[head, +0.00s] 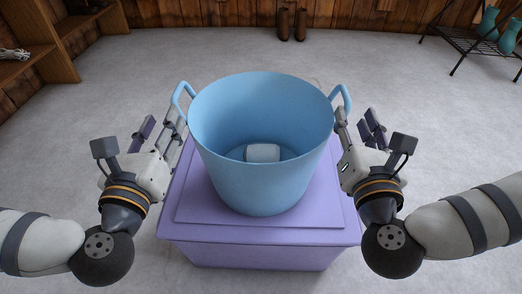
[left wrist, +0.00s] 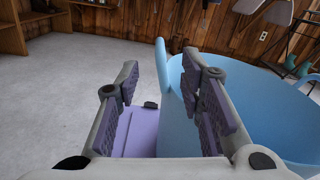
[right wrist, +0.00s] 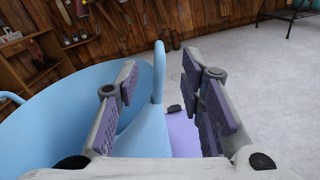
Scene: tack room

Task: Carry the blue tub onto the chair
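The blue tub (head: 262,185) stands upright on a purple lidded box (head: 260,253), with a small white block (head: 263,153) on its inside bottom. It has a loop handle on each side, left (head: 181,91) and right (head: 346,93). My left gripper (head: 165,122) is open beside the left handle; in the left wrist view that handle (left wrist: 162,65) shows between the fingers. My right gripper (head: 356,125) is open beside the right handle; that handle (right wrist: 158,72) shows between its fingers in the right wrist view. Neither gripper is shut on a handle. I cannot make out a chair.
A wooden shelf unit (head: 52,62) stands at the back left. A pair of brown boots (head: 292,25) stands by the back wall. The grey floor around the box is clear.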

